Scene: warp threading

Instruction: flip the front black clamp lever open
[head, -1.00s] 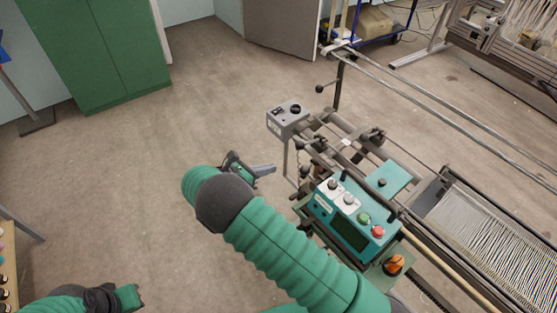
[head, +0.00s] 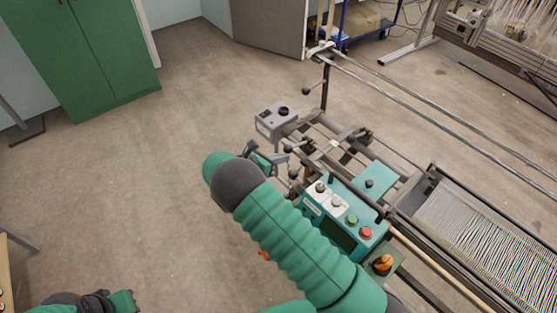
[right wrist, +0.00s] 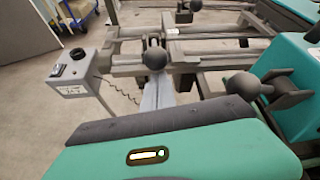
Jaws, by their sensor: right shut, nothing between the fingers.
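My right gripper (head: 284,158) is shut and empty at the left end of the machine in the head view. Its grey fingers also show in the right wrist view (right wrist: 157,95), pointing at a black ball knob (right wrist: 155,58); I cannot tell if they touch it. A second black ball knob on a short lever (right wrist: 243,85) is to the right of the fingers, nearer the teal box. I cannot tell which knob belongs to the front clamp lever. My left gripper (head: 118,302) is at the bottom left, partly cut off, its jaws unclear.
A teal control box (head: 345,222) with buttons is right of my right gripper. A grey switch box (head: 276,118) stands behind it. The loom's threads (head: 480,228) are at the right. The floor (head: 150,190) at left is clear.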

